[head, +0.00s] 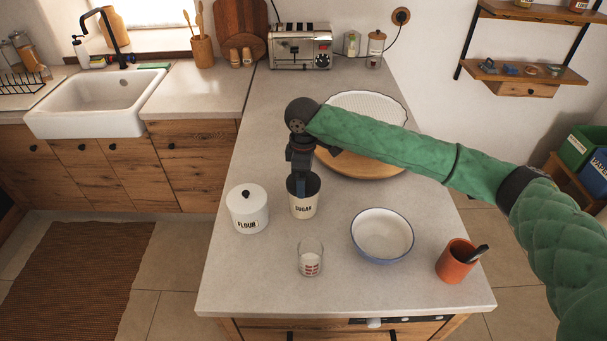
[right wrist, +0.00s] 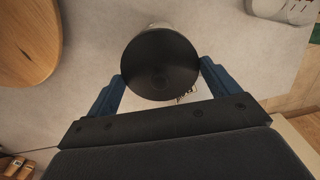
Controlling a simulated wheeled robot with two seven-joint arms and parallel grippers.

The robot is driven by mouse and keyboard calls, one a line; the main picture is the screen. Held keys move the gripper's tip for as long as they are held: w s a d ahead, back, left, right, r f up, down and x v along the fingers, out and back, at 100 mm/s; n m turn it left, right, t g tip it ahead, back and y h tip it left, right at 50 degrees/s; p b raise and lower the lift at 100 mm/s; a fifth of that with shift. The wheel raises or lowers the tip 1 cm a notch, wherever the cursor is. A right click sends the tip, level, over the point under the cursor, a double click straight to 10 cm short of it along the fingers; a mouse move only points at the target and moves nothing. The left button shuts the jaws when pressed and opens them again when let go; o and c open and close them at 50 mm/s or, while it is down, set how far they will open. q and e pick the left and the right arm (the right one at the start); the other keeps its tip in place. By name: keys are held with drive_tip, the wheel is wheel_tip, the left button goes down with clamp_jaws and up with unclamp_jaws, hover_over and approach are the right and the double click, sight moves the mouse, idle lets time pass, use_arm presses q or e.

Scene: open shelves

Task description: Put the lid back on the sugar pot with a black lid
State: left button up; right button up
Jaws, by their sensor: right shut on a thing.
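The sugar pot (head: 304,208) is a white pot marked SUGAR, upright on the counter. The black lid (right wrist: 160,64) is a round dark disc between the two blue fingers of my right gripper (right wrist: 161,71) in the right wrist view. In the head view my right gripper (head: 301,187) points down at the pot's top, shut on the lid. The lid covers most of the pot from the wrist. I cannot tell whether it touches the rim. My left gripper is not in view.
A white flour pot (head: 247,211) stands close to the left. A glass (head: 311,262), a blue-rimmed bowl (head: 382,233) and a terracotta cup (head: 456,262) stand in front and to the right.

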idle(0.3)
drive_tip(key=o, duration=0.8)
drive_tip(key=shift+o, duration=0.2)
drive_tip(key=shift+r+p, duration=3.1)
drive_tip(key=shift+r, duration=0.4)
clamp_jaws()
drive_tip(key=shift+f+b, duration=0.45)
drive_tip(key=shift+f, duration=1.75)
